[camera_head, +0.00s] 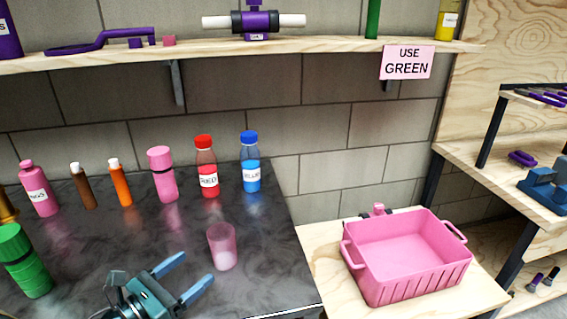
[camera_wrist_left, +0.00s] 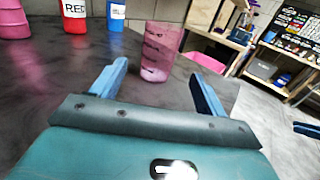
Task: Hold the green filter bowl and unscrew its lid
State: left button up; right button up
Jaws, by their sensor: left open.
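A green ribbed container with a green lid (camera_head: 24,262), which looks like the green filter bowl, stands on the dark counter at the left edge of the head view. Its lid is on. My left gripper (camera_head: 193,272) is open and empty over the counter, to the right of the green container and apart from it. Its two blue fingers point toward a translucent pink cup (camera_head: 222,247), which stands just beyond the fingertips. The cup also shows between the fingers in the left wrist view (camera_wrist_left: 158,50). The green container is out of the wrist view. My right gripper is not recognisable in either view.
Several bottles line the counter's back, including a red one (camera_head: 207,168) and a blue one (camera_head: 250,165). A pink crate (camera_head: 408,284) stands on a wooden surface at right. A shelf (camera_head: 330,50) runs above, with a "USE GREEN" sign (camera_head: 407,62).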

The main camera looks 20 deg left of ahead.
aim_at(30, 273)
jog(key=k+j, duration=0.25)
jog(key=k, duration=0.2)
jog(key=k+j, duration=0.2)
jog(key=k, duration=0.3)
